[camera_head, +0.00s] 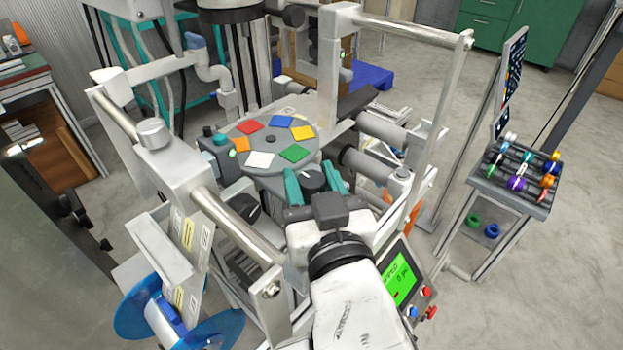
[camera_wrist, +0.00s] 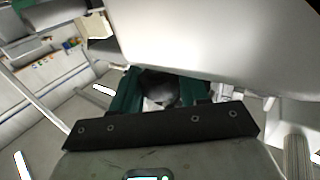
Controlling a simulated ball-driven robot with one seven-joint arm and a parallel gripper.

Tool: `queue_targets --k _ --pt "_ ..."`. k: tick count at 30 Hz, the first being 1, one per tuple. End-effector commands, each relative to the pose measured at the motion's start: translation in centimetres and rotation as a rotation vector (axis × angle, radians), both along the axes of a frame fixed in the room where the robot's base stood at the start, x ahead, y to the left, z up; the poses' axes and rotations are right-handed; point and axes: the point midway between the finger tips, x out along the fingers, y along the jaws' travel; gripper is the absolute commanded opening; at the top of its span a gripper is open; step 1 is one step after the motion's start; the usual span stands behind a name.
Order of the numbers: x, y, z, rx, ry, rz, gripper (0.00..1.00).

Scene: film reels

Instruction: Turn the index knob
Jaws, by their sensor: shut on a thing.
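The index knob (camera_head: 312,181) is a dark round knob with a pale mark. It sits at the near side of the round plate (camera_head: 270,141) that carries several coloured square patches. My gripper (camera_head: 312,176) has teal fingers, one on each side of the knob, and is shut on it. In the wrist view, the dark knob (camera_wrist: 158,86) shows between the teal fingers of my gripper (camera_wrist: 157,82). A large pale machine part above hides what is around it there.
A second dark knob (camera_head: 245,206) is on the machine to the left. Metal rails (camera_head: 228,220) and frame posts enclose the plate closely. A panel with a green screen (camera_head: 401,280) is at the lower right. A rack of coloured reels (camera_head: 515,178) stands at right.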

Motion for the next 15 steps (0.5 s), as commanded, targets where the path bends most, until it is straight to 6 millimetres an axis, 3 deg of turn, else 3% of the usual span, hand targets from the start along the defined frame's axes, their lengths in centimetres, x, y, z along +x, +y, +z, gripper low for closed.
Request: queue_targets --k 4,15 --pt "-0.01 0.01 -0.01 0.0 0.0 0.0 0.14" --pt "-0.01 -0.12 0.29 0.001 0.003 0.05 0.14"
